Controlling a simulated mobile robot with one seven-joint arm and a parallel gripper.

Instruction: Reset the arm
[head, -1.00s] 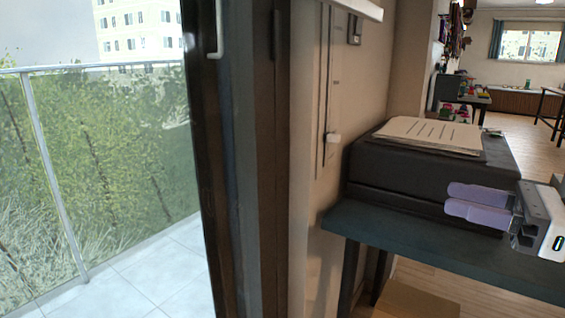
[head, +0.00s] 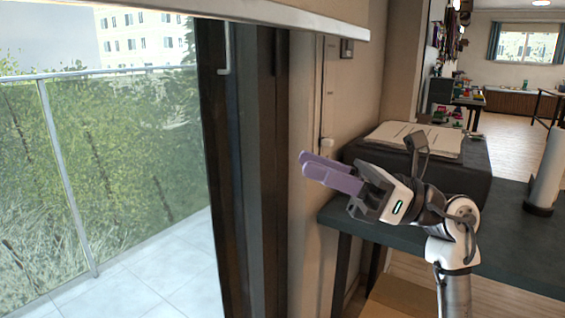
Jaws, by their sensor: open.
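My gripper (head: 318,174) shows in the head view, with two purple fingers pointing to the left. It is open and nothing shows between its fingers. It hangs in the air in front of the dark table's left end, near the wall and the balcony door frame. My white and black arm comes up from the lower right behind it and covers part of the dark box and the table.
A dark table (head: 510,252) stands behind my arm. It bears a dark box (head: 476,172) with papers (head: 412,138) on top and a white roll (head: 550,168) at right. A glass-railed balcony (head: 110,190) lies at left, past a dark door frame (head: 255,150).

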